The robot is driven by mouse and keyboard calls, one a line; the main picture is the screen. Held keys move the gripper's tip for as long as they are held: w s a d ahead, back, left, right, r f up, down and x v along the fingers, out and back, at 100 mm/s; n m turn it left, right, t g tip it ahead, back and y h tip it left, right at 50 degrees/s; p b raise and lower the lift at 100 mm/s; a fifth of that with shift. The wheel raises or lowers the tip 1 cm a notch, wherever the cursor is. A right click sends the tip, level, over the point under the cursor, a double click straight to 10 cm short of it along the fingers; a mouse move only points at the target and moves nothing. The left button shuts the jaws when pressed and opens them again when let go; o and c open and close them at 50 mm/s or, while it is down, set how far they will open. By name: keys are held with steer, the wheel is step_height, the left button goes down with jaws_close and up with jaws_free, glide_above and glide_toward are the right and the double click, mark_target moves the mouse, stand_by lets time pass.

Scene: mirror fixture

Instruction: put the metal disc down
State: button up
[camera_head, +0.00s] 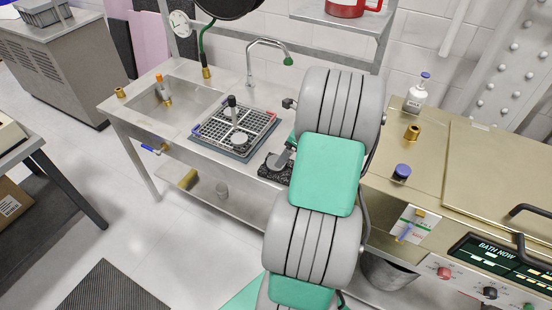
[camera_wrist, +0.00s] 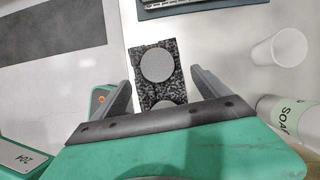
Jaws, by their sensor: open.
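In the wrist view a round grey metal disc (camera_wrist: 157,64) lies flat on a dark speckled block (camera_wrist: 141,88). A second round grey piece (camera_wrist: 163,104) shows partly at the block's near end; my gripper's dark crossbar hides the rest. My gripper (camera_wrist: 160,76) is open, one finger on each side of the block, with a gap visible on both sides. Nothing is clasped between the fingers. In the head view the speckled block (camera_head: 267,172) sits at the counter's front edge, partly hidden by my arm.
A grid rack (camera_head: 212,134) holding a black-topped piece (camera_head: 232,108) and a pale round piece (camera_head: 239,138) stands left of the block. The sink (camera_head: 163,110) is farther left. A white cup (camera_wrist: 282,52) and a soap bottle (camera_wrist: 287,116) show at right in the wrist view.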

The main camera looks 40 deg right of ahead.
steer(key=x, duration=0.3)
steer(key=p+x, duration=0.1)
steer(key=x, duration=0.2)
steer(key=shift+w+a, duration=0.15)
steer(key=shift+a, duration=0.1)
steer(key=shift+c, duration=0.6)
steer(key=c, duration=1.6)
